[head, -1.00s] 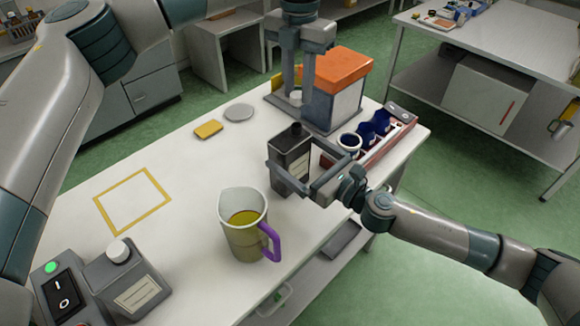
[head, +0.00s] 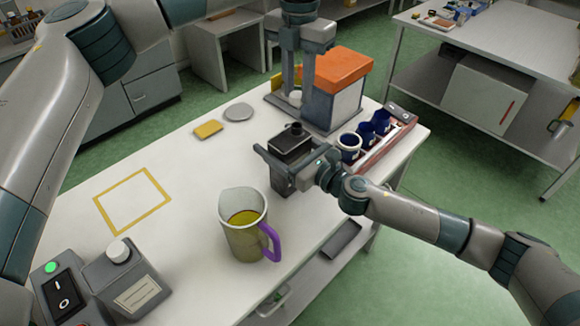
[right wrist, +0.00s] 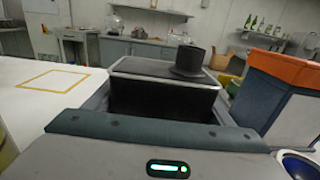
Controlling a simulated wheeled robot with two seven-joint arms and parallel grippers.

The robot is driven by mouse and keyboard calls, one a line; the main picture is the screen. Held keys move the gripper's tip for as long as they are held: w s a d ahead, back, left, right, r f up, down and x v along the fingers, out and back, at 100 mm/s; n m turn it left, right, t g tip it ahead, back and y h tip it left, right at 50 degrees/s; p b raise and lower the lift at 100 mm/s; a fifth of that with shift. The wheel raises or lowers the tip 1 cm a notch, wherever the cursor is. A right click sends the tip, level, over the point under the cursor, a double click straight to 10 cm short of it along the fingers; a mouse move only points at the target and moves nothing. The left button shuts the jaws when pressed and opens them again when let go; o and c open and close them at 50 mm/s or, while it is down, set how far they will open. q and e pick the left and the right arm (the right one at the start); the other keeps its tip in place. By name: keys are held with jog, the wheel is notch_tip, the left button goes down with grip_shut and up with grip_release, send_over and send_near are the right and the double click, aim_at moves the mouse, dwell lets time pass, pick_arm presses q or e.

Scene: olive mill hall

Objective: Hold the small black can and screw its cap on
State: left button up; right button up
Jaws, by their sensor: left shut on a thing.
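The small black can (head: 291,143) stands upright on the white table (head: 190,225), with a short dark neck on top. In the right wrist view the can (right wrist: 160,98) sits between my right fingers. My right gripper (head: 282,160) surrounds the can's upper part; its fingers lie along the sides, and it looks open, with little room beside the can. My left gripper (head: 296,92) points down behind the can. It is shut on a small pale thing between its fingertips, seemingly the cap (head: 295,98), partly hidden by the fingers.
A box with an orange lid (head: 343,66) stands behind the can. A tray (head: 390,150) with blue cups is close on the right. A jug with a purple handle (head: 243,232) stands in front. A switch box (head: 65,292) is front left.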

jog(key=c, duration=0.9)
pick_arm(q)
send_over(297, 125)
jog(key=shift+f, duration=2.5)
jog(key=shift+f, duration=0.1)
jog(key=shift+f, duration=0.8)
jog(key=shift+f, duration=0.55)
